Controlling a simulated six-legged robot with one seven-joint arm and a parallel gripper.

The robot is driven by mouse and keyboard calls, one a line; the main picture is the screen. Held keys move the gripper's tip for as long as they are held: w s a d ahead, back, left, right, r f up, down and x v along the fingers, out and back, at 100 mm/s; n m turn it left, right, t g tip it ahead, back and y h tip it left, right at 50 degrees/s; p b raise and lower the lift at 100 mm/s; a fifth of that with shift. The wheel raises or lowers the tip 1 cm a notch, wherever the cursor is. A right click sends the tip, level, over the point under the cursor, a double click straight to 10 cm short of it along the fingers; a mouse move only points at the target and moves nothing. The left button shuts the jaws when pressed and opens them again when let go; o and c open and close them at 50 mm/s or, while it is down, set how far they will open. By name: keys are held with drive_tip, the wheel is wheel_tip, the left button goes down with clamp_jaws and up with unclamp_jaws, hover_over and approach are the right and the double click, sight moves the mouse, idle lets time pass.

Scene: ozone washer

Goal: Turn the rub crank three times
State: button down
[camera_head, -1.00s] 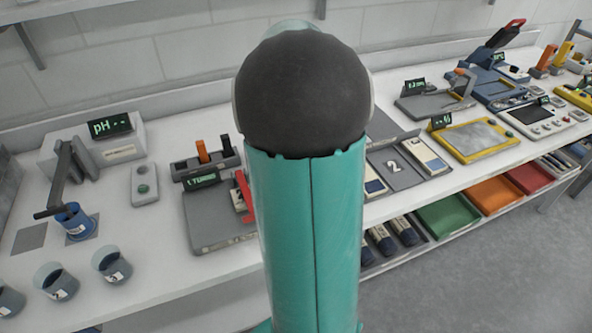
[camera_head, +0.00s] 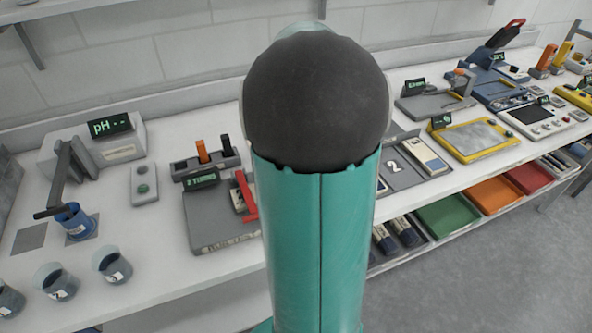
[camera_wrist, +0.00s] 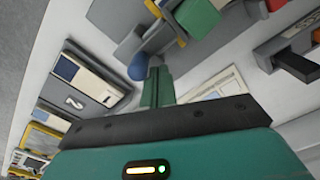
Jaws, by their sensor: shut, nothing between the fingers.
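The rub tester's grey base (camera_head: 215,232) stands on the bench left of my arm, with a red part at its right side. Its small sign (camera_head: 202,180) reads 2 TURNS in green. My arm hides the crank in the head view. In the wrist view a rounded blue knob (camera_wrist: 138,67), apparently the crank's handle, sits beside grey parts of the device. My gripper (camera_wrist: 156,68) is shut with nothing between its fingers, and its tips are right beside the knob. I cannot tell whether they touch it. The gripper is hidden in the head view.
An orange-and-black handled holder (camera_head: 205,162) stands behind the tester. A tray marked 2 (camera_wrist: 78,88) lies left of my gripper in the wrist view. Beakers (camera_head: 55,280) and a pH meter (camera_head: 108,145) stand on the left. Coloured bins (camera_head: 450,215) fill the lower shelf.

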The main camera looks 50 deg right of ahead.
drive_tip(key=shift+s+a, duration=0.25)
drive_tip(key=shift+s, duration=0.6)
drive_tip(key=shift+s, duration=0.1)
drive_tip(key=shift+s+a, duration=0.65)
drive_tip(key=shift+s, duration=0.25)
drive_tip(key=shift+s+a, duration=0.75)
drive_tip(key=shift+a, duration=0.25)
drive_tip(key=shift+a, duration=0.1)
